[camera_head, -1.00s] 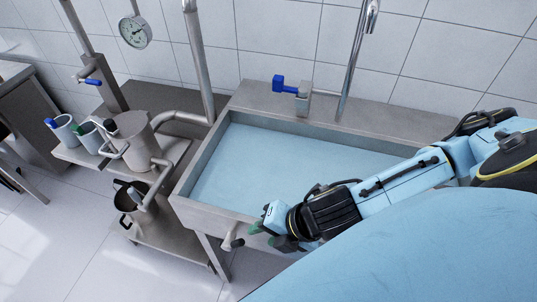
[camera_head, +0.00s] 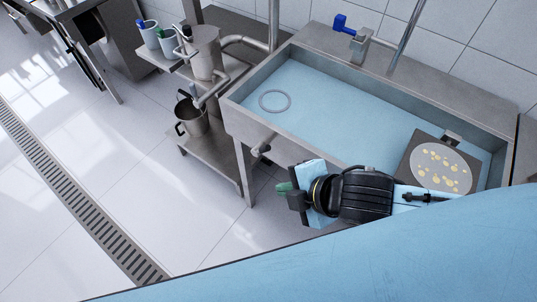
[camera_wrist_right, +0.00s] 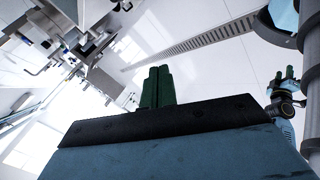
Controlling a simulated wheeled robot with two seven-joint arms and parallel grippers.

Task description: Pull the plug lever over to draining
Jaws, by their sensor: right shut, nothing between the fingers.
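A short grey metal lever (camera_head: 262,147), which looks like the plug lever, sticks out under the front wall of the sink (camera_head: 240,122) near its left end. My right gripper (camera_head: 284,188) is below and a little right of this lever in the head view, apart from it in the picture. Its green fingers are together and empty, as the right wrist view also shows (camera_wrist_right: 156,88). My left gripper (camera_wrist_right: 284,78) shows small at the right edge of the right wrist view; its opening is too small to judge. The sink holds flat blue water with a thin grey ring (camera_head: 274,101).
Left are a metal jug (camera_head: 206,52), cups (camera_head: 158,35) and a pot (camera_head: 192,118) on a shelf stand. The floor at front left is clear.

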